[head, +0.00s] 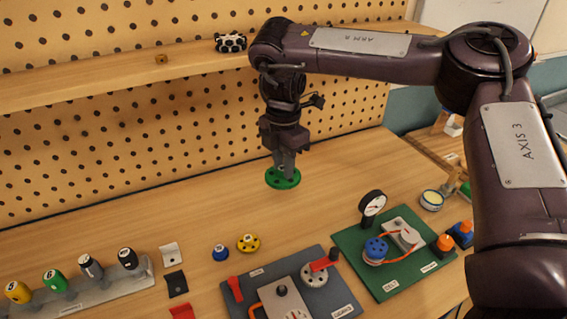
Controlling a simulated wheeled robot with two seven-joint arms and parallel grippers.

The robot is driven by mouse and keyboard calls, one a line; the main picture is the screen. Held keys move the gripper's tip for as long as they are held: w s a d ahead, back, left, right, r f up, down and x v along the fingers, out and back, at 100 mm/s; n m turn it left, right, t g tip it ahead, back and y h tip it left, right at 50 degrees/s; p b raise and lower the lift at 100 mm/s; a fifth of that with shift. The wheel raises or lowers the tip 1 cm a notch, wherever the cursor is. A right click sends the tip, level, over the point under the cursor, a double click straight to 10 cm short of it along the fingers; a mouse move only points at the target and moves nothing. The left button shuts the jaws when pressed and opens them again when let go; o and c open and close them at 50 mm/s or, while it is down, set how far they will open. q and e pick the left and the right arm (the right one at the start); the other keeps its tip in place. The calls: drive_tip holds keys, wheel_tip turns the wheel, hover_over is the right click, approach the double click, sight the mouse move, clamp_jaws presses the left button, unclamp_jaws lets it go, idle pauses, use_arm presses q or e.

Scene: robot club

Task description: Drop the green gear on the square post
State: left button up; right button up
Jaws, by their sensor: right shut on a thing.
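The green gear (271,181), a flat disc with holes, hangs level below my right gripper (284,170). The gripper points down and is shut on the gear, which looks raised over the bare rear part of the table. A grey board (262,278) at the front middle carries a short dark post (281,291), a light round disc (313,272) and a red crank handle. The post is too small to tell whether it is square. My left gripper is not in view.
A green board (398,284) with a gauge (372,205) and blue wheel stands right. A pegboard and shelf (120,83) rise behind.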

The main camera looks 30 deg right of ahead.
drive_tip(key=s+a+f+n+p, duration=0.4)
drive_tip(key=s+f+n, duration=0.2)
drive_tip(key=n, duration=0.1)
drive_tip(key=n+p, duration=0.4)
drive_tip(key=n, duration=0.7)
approach(281, 286)
wheel_tip(281, 286, down, 5)
drive_tip(key=b, duration=0.6)
drive_tip(key=shift+r, duration=0.1)
drive_tip(key=shift+p, duration=0.45)
drive_tip(key=shift+f+b, duration=0.55)
drive_tip(key=shift+f, duration=0.55)
idle(0.8)
drive_tip(key=o, duration=0.8)
